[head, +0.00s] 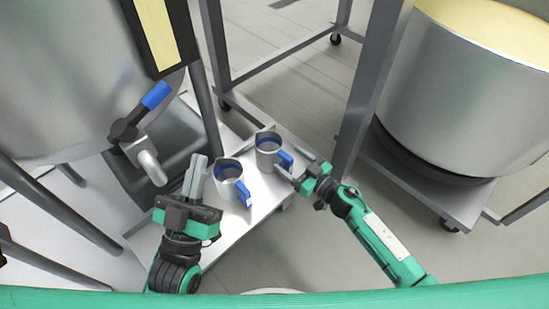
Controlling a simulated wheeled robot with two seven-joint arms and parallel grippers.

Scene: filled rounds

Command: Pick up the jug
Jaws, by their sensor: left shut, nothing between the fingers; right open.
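Two metal jugs with blue bands inside their rims and blue handles stand upright on a low pale platform (263,208). The nearer jug (228,190) is left of the farther jug (268,157). Both handles point to the lower right. My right gripper (297,178) is open, just right of the farther jug and close to its handle. I cannot tell whether the handle is between the fingers. My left gripper (197,168) is shut and empty, its fingers pointing away from me, left of the nearer jug. Neither jug's contents are clear.
A large steel tank with a blue-handled tap (148,110) stands at the left. A big round vessel (462,95) sits on a wheeled trolley at the right. Grey frame posts (372,80) rise behind the platform. Open floor lies beyond.

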